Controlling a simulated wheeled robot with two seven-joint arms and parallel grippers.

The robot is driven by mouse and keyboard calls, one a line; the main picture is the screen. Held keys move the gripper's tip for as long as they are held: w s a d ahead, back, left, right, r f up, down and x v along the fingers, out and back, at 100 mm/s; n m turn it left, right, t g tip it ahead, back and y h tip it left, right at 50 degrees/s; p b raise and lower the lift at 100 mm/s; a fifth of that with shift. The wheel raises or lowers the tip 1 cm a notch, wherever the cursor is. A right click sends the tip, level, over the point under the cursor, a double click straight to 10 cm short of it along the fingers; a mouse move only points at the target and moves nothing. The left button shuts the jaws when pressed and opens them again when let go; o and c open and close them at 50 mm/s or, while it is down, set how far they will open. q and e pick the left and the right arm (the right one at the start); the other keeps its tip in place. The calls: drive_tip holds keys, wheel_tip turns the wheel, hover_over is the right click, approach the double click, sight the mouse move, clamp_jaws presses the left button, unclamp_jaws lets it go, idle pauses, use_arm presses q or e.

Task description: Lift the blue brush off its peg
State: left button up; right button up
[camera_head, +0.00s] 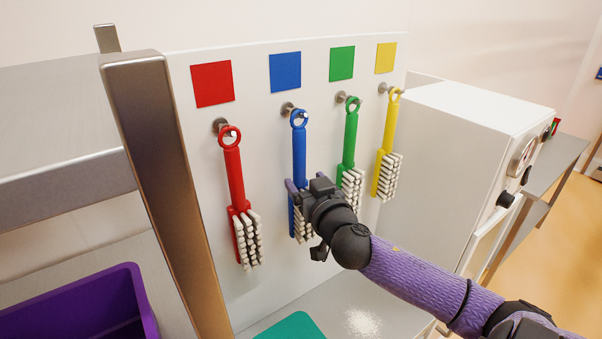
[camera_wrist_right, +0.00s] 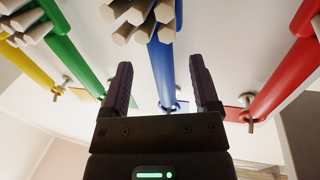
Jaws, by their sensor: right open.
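The blue brush (camera_head: 299,150) hangs by its ring on a peg (camera_head: 288,109) below the blue square, bristles down. My right gripper (camera_head: 296,188) is at the lower part of its handle, just above the bristles, and covers part of the brush head. In the right wrist view the blue handle (camera_wrist_right: 162,75) runs between the two spread fingers of my right gripper (camera_wrist_right: 162,85). The fingers are open, with gaps on both sides of the handle. My left gripper is in neither view.
A red brush (camera_head: 234,175) hangs to the left; a green brush (camera_head: 350,135) and a yellow brush (camera_head: 388,150) hang to the right, the green one close to my gripper. A metal post (camera_head: 155,170) stands at the left, with a purple bin (camera_head: 110,300) beyond it.

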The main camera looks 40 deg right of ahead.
sight(302, 171)
drive_tip(key=x, duration=0.4)
clamp_jaws()
drive_tip(key=shift+p, duration=0.3)
drive_tip(key=shift+r+p, duration=0.6)
drive_tip(key=shift+r, duration=0.05)
